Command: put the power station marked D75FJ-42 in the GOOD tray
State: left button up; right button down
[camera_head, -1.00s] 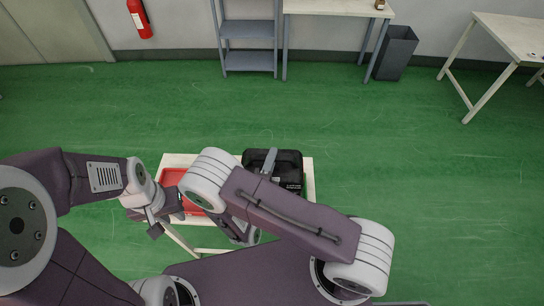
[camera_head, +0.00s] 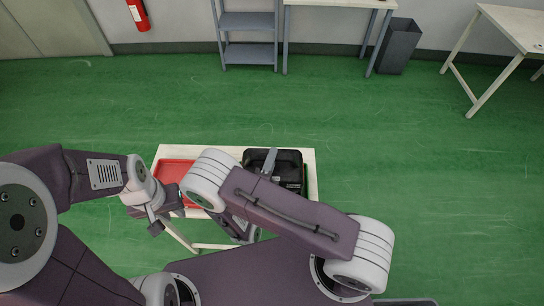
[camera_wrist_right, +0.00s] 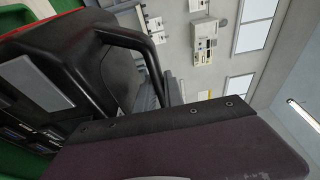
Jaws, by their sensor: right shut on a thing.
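The power station (camera_head: 290,168) is a black box with a handle, over the right part of a small pale table, partly covered by my right arm. Its marking is not readable. In the right wrist view the power station (camera_wrist_right: 120,75) is close, with its black handle and a pale side panel. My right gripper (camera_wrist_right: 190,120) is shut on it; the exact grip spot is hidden. A red tray (camera_head: 172,170) lies on the table's left part, mostly behind my arms; no GOOD label is visible. My left gripper (camera_head: 155,222) is empty beside the table's left edge; its jaw gap is unclear.
The pale small table (camera_head: 310,175) stands right in front of me. Green floor behind it is clear. At the back are a grey shelf (camera_head: 248,22), a grey bin (camera_head: 399,45) and a fire extinguisher (camera_head: 138,14). Another table (camera_head: 510,25) stands at far right.

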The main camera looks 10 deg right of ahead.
jog(key=shift+f+b, duration=0.35)
jog(key=shift+b, duration=0.05)
dwell(0.7)
jog(key=c, duration=1)
grip_release()
jog(key=shift+s, duration=0.1)
jog(key=shift+f, duration=0.1)
